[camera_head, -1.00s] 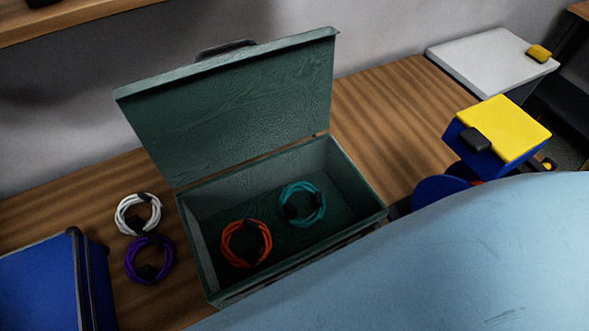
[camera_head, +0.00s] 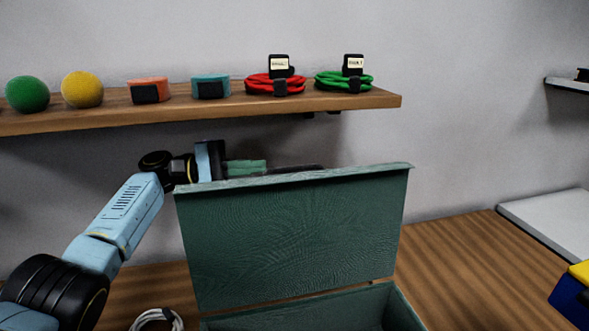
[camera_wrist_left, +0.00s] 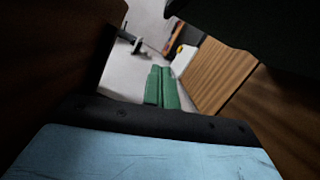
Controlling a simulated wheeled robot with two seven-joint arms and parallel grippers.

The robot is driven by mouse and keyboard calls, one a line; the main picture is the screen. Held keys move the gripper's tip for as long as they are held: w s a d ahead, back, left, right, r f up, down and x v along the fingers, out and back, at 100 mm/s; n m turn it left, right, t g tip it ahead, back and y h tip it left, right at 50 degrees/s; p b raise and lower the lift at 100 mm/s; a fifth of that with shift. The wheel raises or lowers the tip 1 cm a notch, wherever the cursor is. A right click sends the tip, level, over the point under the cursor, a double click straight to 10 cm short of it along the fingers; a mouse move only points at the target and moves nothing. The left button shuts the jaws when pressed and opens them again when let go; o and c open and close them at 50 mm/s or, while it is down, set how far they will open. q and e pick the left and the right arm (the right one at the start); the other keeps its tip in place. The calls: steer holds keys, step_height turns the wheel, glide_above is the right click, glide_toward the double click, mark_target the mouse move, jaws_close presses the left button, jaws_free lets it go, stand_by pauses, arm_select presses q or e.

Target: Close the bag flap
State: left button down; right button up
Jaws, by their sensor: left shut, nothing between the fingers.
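The dark green bag (camera_head: 330,322) stands on the wooden table, its lower part cut off by the bottom of the head view. Its flap (camera_head: 295,235) stands open, roughly upright. My left gripper (camera_head: 247,167) is just behind the flap's top edge, left of the middle, its green fingers shut with nothing between them. I cannot tell whether they touch the flap. The shut fingers also show in the left wrist view (camera_wrist_left: 162,88). The flap's handle (camera_head: 297,168) is partly hidden behind the top edge. My right gripper is not in view.
A wooden shelf (camera_head: 215,107) with balls, tape-like items and cable coils runs above and behind the flap. A white cable coil (camera_head: 158,318) lies left of the bag. A blue and yellow object (camera_head: 574,297) is at the right edge.

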mark_target(291, 168)
arm_select(q)
steer(key=shift+s+d+r+p, duration=0.35)
steer(key=shift+s+d, duration=0.3)
steer(key=shift+d, duration=0.6)
steer(key=shift+s+d+r+p, duration=0.2)
steer(key=shift+s+d+p, duration=0.35)
steer(key=shift+d, duration=0.75)
steer(key=shift+s+d+r+p, duration=0.25)
steer(key=shift+s+d, duration=0.55)
steer(key=shift+d, duration=0.45)
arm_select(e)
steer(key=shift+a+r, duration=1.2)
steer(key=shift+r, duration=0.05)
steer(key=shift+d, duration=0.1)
